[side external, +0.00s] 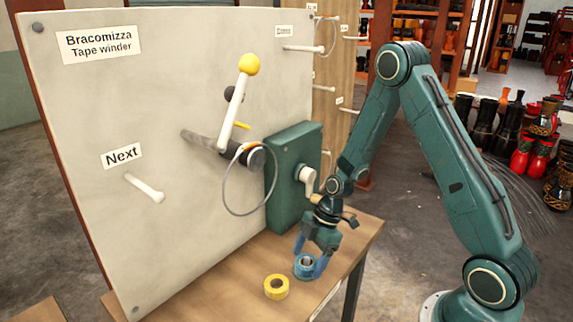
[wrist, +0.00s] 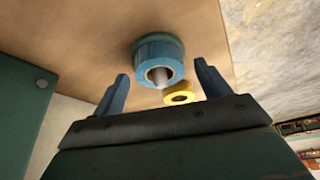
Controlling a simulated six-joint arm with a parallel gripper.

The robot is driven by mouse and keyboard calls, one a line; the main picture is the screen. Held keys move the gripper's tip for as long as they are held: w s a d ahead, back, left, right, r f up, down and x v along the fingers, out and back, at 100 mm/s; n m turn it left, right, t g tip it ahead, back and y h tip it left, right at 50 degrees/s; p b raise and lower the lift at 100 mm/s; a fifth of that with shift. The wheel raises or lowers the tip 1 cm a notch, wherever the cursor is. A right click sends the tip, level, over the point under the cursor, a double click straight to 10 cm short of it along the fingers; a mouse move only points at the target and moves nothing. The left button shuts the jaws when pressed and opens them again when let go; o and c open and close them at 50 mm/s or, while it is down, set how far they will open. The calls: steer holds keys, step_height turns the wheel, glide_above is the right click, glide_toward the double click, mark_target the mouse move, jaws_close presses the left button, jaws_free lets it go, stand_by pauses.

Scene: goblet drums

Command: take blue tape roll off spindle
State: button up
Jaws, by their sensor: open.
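The blue tape roll (side external: 306,266) is low at the front part of the wooden table, beside the yellow tape roll. In the wrist view the blue roll (wrist: 172,47) shows a pale core with a grey rounded pin, apparently the spindle (wrist: 160,75), in its hole. My gripper (side external: 310,258) points down at the blue roll, with its fingers on either side of it. In the wrist view the gripper (wrist: 161,72) is open, with visible gaps between each finger and the roll. How far down the fingers reach along the roll is unclear.
The yellow tape roll (side external: 276,287) lies close to the left on the table (side external: 215,290). A green box (side external: 293,160) with a crank stands behind the gripper. A large white board (side external: 130,110) carries a lever, a wire loop and a "Next" peg (side external: 145,188). Drums (side external: 500,120) stand far right.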

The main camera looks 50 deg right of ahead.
steer(key=shift+f, duration=0.15)
steer(key=shift+c, duration=0.5)
steer(key=c, duration=1)
step_height(320, 180, up, 20)
steer(key=shift+r, duration=0.1)
stand_by(0.6)
